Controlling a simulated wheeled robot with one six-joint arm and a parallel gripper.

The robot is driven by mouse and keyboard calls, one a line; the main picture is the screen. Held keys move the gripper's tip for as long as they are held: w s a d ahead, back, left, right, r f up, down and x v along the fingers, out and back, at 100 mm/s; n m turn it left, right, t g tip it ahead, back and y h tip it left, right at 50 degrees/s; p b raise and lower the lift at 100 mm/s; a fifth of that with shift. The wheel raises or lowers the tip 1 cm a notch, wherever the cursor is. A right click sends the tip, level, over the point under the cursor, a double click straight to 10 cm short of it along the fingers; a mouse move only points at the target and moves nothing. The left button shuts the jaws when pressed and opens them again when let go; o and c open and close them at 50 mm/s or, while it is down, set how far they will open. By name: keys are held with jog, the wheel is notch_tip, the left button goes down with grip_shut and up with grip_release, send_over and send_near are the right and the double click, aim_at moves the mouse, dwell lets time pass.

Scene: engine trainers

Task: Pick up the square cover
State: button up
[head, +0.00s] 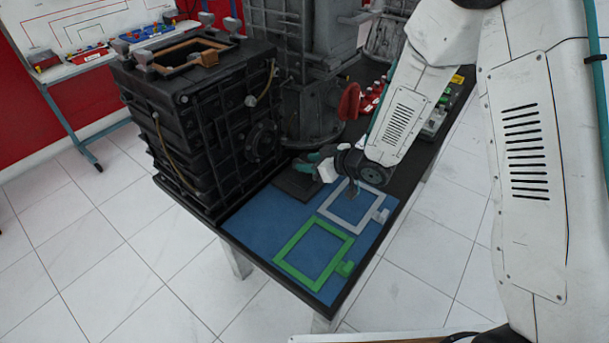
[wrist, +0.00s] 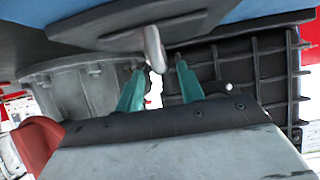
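The square cover (head: 291,187) is a dark, flat plate lying on the blue mat, close to the black engine block. In the wrist view the cover (wrist: 235,27) shows at the top with a grey upright handle (wrist: 154,48) on it. My gripper (head: 308,164) is low over the cover, partly hiding it in the head view. In the wrist view the teal fingers of my gripper (wrist: 160,64) are apart, one on each side of the handle's end. Gaps show between the fingers and the handle.
A white frame (head: 331,212) and a green frame (head: 288,248) lie on the blue mat (head: 255,215). The black engine block (head: 200,130) stands left of the cover, with a grey engine housing (head: 310,110) behind. A red part (head: 348,101) stands near my arm.

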jog(key=x, duration=0.4)
jog(key=shift+s+a+f, duration=0.15)
jog(key=shift+a+f, duration=0.05)
jog(key=shift+f, duration=0.15)
grip_shut()
jog(key=shift+r, duration=0.2)
